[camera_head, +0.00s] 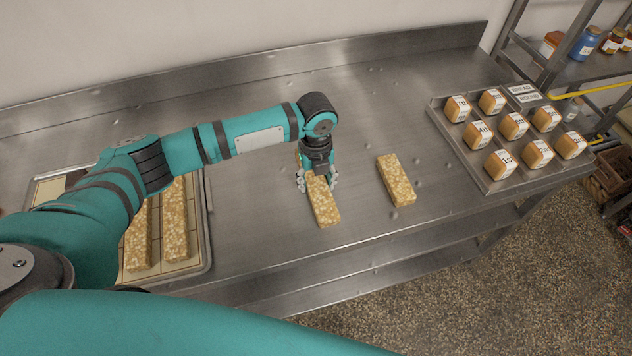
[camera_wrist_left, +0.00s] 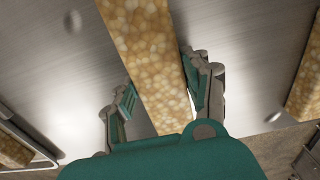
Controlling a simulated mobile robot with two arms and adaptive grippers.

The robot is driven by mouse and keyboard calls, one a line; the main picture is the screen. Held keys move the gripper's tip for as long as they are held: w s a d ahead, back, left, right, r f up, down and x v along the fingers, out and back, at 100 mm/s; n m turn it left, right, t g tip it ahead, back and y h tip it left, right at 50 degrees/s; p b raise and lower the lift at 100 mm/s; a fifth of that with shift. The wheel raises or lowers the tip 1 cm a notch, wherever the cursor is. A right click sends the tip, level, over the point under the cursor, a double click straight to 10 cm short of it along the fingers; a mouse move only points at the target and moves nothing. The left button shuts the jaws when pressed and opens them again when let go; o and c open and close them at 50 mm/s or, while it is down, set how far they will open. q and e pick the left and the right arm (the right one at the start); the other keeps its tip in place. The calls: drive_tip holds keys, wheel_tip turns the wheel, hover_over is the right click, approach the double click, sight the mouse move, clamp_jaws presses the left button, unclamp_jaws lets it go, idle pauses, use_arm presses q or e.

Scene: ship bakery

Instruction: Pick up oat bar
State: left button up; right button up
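An oat bar (camera_head: 323,206) lies on the steel counter under my left gripper (camera_head: 317,183). In the left wrist view the same oat bar (camera_wrist_left: 150,55) runs between the two fingers of my left gripper (camera_wrist_left: 168,98). The fingers stand on either side of it, with a gap showing at the left finger; the right finger is close to the bar's edge. A second oat bar (camera_head: 396,180) lies on the counter to the right. Two more oat bars (camera_head: 174,222) (camera_head: 138,238) lie on the tray at the left. My right gripper is not in view.
The left tray (camera_head: 207,240) is partly hidden behind my left arm. A metal tray (camera_head: 462,150) with several labelled bread-like blocks (camera_head: 513,126) stands at the counter's right end. A shelf with jars (camera_head: 586,43) is beyond it. The counter behind the bars is clear.

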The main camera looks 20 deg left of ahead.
use_arm(q)
drive_tip(key=c, duration=0.7)
drive_tip(key=shift+r, duration=0.1)
drive_tip(key=shift+c, duration=0.4)
